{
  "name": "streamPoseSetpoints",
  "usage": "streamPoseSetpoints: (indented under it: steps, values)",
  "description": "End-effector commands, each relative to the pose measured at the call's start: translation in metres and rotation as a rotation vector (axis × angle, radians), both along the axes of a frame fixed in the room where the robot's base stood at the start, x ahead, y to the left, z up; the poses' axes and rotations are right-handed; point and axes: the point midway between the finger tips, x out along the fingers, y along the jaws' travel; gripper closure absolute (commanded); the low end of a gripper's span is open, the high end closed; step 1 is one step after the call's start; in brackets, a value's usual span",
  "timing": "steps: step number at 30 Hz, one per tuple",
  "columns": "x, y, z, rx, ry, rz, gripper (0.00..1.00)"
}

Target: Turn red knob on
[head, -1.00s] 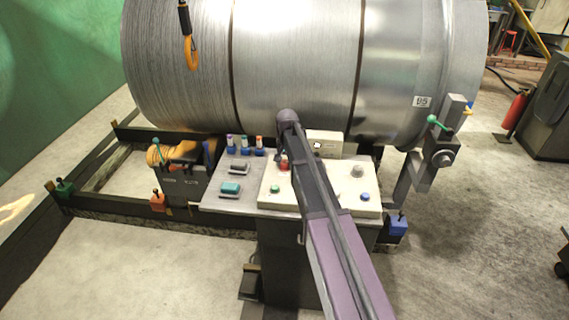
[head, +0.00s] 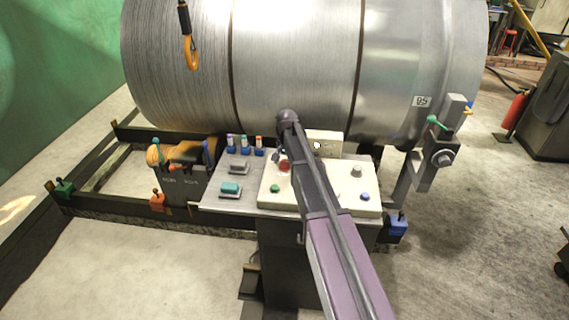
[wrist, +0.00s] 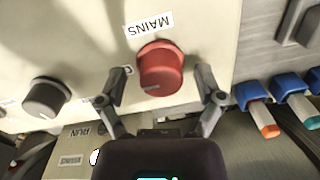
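The red knob (wrist: 162,68) stands on the cream panel (wrist: 200,25) under a label reading MAINS, which appears upside down in the wrist view. My gripper (wrist: 162,76) is open, with one finger to the left of the knob and one to the right. Gaps show between both fingers and the knob, so it is not held. In the head view the red knob (head: 285,166) is partly covered by my arm, and my gripper (head: 280,158) is mostly hidden there.
A black knob (wrist: 45,97) sits left of the red one in the wrist view. Blue-based switches (wrist: 262,95) with coloured tips stand to the right. In the head view, green (head: 275,188) and blue (head: 365,196) buttons sit on the panel. A large metal drum (head: 300,60) rises behind.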

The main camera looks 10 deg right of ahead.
Motion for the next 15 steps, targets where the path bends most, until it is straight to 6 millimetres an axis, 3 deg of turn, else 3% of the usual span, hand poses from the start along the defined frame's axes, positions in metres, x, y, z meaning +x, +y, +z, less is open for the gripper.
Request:
streamPoseSetpoints:
  steps: [15]
  values:
    - [0.0006, 0.0004, 0.0002, 0.001, -0.001, 0.048, 0.13]
